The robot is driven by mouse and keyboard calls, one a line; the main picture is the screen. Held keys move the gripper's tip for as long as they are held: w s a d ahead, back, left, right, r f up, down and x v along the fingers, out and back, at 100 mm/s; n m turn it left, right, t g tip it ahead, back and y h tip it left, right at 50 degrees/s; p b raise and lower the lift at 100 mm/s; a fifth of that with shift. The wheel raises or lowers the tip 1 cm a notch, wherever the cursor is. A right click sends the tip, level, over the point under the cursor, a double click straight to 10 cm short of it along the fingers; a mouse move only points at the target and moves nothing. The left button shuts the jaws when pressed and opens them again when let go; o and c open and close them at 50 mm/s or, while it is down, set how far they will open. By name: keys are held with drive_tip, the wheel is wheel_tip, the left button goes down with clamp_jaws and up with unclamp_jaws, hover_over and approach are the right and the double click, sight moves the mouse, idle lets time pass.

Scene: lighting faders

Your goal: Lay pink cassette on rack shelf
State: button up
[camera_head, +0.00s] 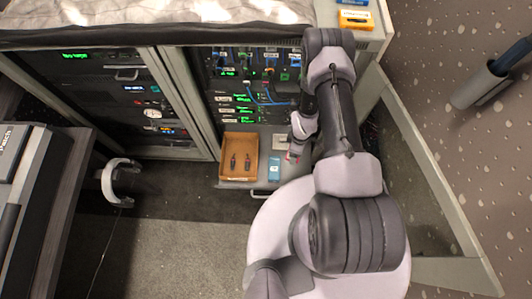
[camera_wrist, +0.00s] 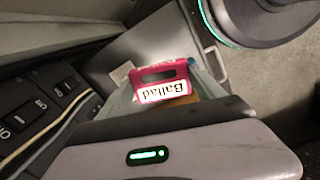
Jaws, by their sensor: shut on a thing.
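The pink cassette (camera_wrist: 163,74) carries a white label reading "Ballad", upside down in the wrist view. My gripper (camera_head: 296,151) is shut on it. In the head view only a small pinkish-red bit of the cassette shows by the gripper, as my arm hides most of it. The rack shelf (camera_head: 262,183) is a grey drawer-like ledge at the foot of the open rack. My gripper is over its right part. I cannot tell whether the cassette touches the shelf.
A brown open box (camera_head: 239,177) with two dark items stands on the shelf's left. A blue cassette (camera_head: 274,168) lies right of it. Patch cables hang from the rack (camera_head: 250,90) behind. A yellow cassette (camera_head: 355,19) lies on the top right ledge. An open door frame (camera_head: 420,165) stands right.

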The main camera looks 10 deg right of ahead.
sight(296, 175)
drive_tip(key=s+f+n+b, duration=0.1)
drive_tip(key=f+b, duration=0.1)
drive_tip(key=f, duration=0.4)
drive_tip(key=s+f+n+b, duration=0.1)
drive_tip(key=s+f+b, duration=0.1)
drive_tip(key=f, duration=0.4)
drive_tip(key=s+d+f+n+b, duration=0.1)
drive_tip(key=f+b, duration=0.1)
drive_tip(key=f, duration=0.5)
drive_tip(key=shift+s, duration=0.2)
drive_tip(key=shift+r, duration=0.25)
drive_tip(key=shift+f, duration=0.1)
drive_tip(key=o, duration=1.2)
drive_tip(key=shift+o, duration=0.2)
wheel_tip(296, 175, up, 12)
drive_tip(key=p, duration=0.6)
